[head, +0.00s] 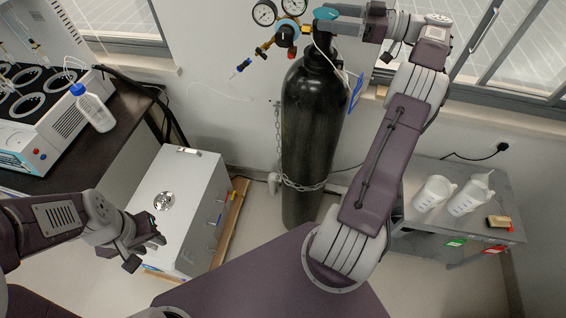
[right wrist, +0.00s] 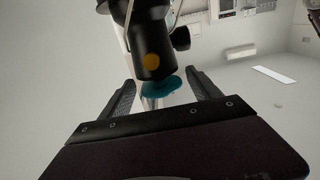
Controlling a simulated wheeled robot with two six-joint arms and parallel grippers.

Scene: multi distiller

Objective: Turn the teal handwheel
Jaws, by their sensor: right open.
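The teal handwheel (head: 326,13) tops the tall black gas cylinder (head: 312,120) in the head view. My right gripper (head: 345,19) reaches in from the right at its height. In the right wrist view the teal handwheel (right wrist: 162,87) lies between the two open fingers of my right gripper (right wrist: 163,94), with a gap visible on each side. I cannot tell whether either finger touches it. My left gripper (head: 156,236) hangs at the lower left, away from the cylinder; its jaw opening is unclear.
Two pressure gauges (head: 264,13) and a regulator (head: 285,38) sit left of the handwheel. A chain (head: 300,185) circles the cylinder. A white cabinet (head: 185,195) stands near my left gripper. A grey cart (head: 490,225) with white jugs (head: 434,193) is at the right.

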